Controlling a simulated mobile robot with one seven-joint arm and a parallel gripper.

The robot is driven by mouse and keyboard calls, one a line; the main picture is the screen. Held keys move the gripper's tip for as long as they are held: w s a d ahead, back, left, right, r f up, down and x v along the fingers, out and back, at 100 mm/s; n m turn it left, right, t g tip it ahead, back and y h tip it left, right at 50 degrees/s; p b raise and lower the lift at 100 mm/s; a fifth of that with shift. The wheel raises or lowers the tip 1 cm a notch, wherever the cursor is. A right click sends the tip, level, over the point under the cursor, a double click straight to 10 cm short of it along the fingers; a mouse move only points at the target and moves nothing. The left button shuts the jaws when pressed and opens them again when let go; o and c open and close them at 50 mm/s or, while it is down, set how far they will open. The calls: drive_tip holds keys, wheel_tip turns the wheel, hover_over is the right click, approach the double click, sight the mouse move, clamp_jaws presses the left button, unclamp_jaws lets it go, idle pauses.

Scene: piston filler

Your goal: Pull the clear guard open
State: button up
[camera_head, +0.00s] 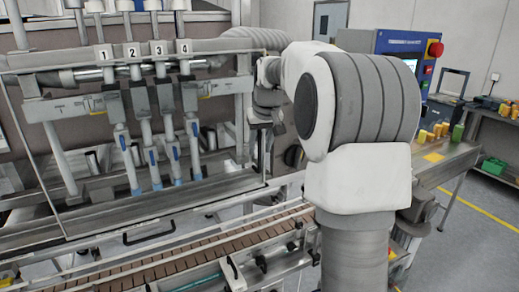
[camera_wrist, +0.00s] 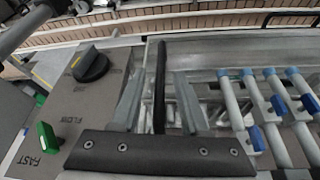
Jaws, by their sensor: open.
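The clear guard (camera_head: 160,214) stands in front of the filler's numbered nozzles in the head view. It looks closed; its thin frame shows along the left and lower edges. A black bar handle (camera_head: 148,235) sits near its lower edge, clear of my gripper. My gripper (camera_head: 262,160) hangs at the right end of the nozzle row, pointing down, partly hidden by my arm. In the wrist view my gripper (camera_wrist: 158,88) is open, its two grey fingers apart. A dark bar shows between them; I cannot tell whether it touches either finger.
The nozzles (camera_head: 170,150) show on the right of the wrist view. A control panel with a black FLOW knob (camera_wrist: 90,64) and a green switch (camera_wrist: 48,138) lies left there. A slatted conveyor (camera_head: 180,262) runs along the front. A blue-edged control box (camera_head: 405,60) stands behind my arm.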

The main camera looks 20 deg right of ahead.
drive_tip(key=shift+x, duration=0.9)
drive_tip(key=shift+c, duration=0.3)
clamp_jaws()
idle(0.6)
